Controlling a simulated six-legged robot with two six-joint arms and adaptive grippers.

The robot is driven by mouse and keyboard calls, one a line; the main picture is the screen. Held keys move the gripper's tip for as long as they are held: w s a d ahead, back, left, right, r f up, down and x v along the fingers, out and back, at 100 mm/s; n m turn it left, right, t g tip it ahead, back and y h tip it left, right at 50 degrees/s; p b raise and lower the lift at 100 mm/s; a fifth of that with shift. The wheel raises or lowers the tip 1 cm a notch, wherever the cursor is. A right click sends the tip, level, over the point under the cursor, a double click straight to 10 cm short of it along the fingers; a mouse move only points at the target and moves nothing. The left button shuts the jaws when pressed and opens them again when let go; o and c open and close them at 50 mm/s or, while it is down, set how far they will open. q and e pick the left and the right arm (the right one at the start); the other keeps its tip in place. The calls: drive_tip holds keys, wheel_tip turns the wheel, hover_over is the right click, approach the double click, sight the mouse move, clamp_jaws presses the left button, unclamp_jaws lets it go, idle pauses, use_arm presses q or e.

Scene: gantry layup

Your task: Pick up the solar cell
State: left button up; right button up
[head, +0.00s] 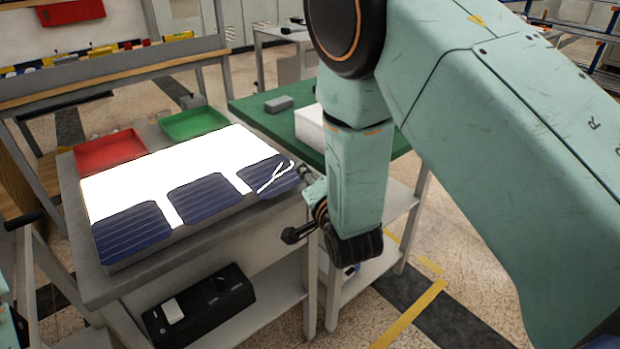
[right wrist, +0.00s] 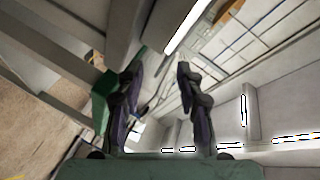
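Three dark blue solar cells lie in a row along the near edge of a glowing white panel: a left cell (head: 131,234), a middle cell (head: 205,198) and a right cell (head: 270,176). Thin white strips (head: 275,176) lie across the right cell. My right arm hangs just right of the panel. In the right wrist view my right gripper (right wrist: 158,70) has its two dark fingers apart, with nothing between them and no cell in sight.
A red tray (head: 109,151) and a green tray (head: 193,123) sit behind the panel. A green-topped table (head: 250,110) with a grey block (head: 279,104) stands behind on the right. A black box (head: 200,305) is on the shelf below the panel.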

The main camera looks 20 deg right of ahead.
drive_tip(key=v, duration=0.7)
drive_tip(key=shift+s, duration=0.25)
